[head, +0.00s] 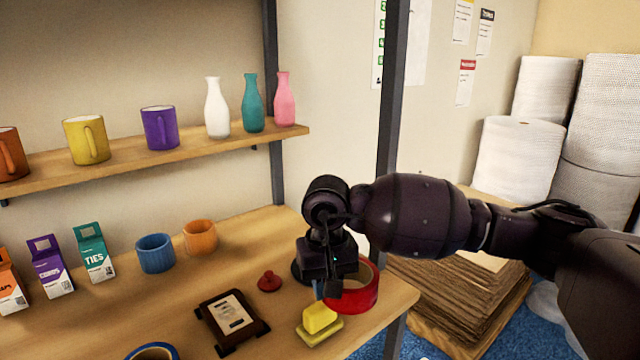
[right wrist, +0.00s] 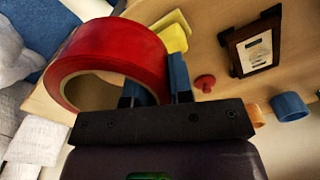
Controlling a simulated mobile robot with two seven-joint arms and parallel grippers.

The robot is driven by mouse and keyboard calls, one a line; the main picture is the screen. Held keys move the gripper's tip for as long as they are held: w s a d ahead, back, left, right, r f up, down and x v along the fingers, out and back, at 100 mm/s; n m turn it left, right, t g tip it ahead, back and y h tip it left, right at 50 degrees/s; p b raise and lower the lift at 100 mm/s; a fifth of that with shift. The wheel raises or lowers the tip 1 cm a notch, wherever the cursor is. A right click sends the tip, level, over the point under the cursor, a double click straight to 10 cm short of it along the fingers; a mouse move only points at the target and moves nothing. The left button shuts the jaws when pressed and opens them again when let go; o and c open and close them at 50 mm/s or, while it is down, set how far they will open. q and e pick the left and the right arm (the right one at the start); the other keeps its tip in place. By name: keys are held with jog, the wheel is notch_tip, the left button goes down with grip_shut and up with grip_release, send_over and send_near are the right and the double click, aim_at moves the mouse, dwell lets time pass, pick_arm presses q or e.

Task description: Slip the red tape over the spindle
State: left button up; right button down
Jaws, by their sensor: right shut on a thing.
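The red tape (head: 366,292) is a wide ring at the right end of the wooden worktop. It fills the upper left of the right wrist view (right wrist: 118,48). My right gripper (head: 322,290) points down there, its blue fingers (right wrist: 155,88) shut on the tape's near wall. Whether the tape touches the worktop is unclear. A dark round edge (head: 298,272) shows left of the gripper, mostly hidden by it; I cannot tell whether it is the spindle's base. No spindle post is clearly visible. My left gripper is out of view.
A yellow block (head: 320,318), a small red knob-like piece (head: 268,281) and a dark framed card (head: 232,318) lie near the gripper. A blue tape roll (head: 152,352) is at the bottom edge. Cups and cartons stand left. A dark shelf post (head: 392,100) rises behind my arm.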

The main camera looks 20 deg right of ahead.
pick_arm(q)
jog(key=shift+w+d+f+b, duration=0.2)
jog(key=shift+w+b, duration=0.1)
jog(key=shift+b, duration=0.3)
pick_arm(e)
jog(key=w+d+r+n, duration=0.3)
jog(key=w+r+n, duration=0.2)
jog(key=w+n, duration=0.4)
jog(key=w+d+r+n, duration=0.3)
jog(key=w+r+n, duration=0.3)
jog(key=w+n, duration=0.4)
jog(key=shift+w+d+r, duration=0.15)
jog(key=shift+w, duration=0.1)
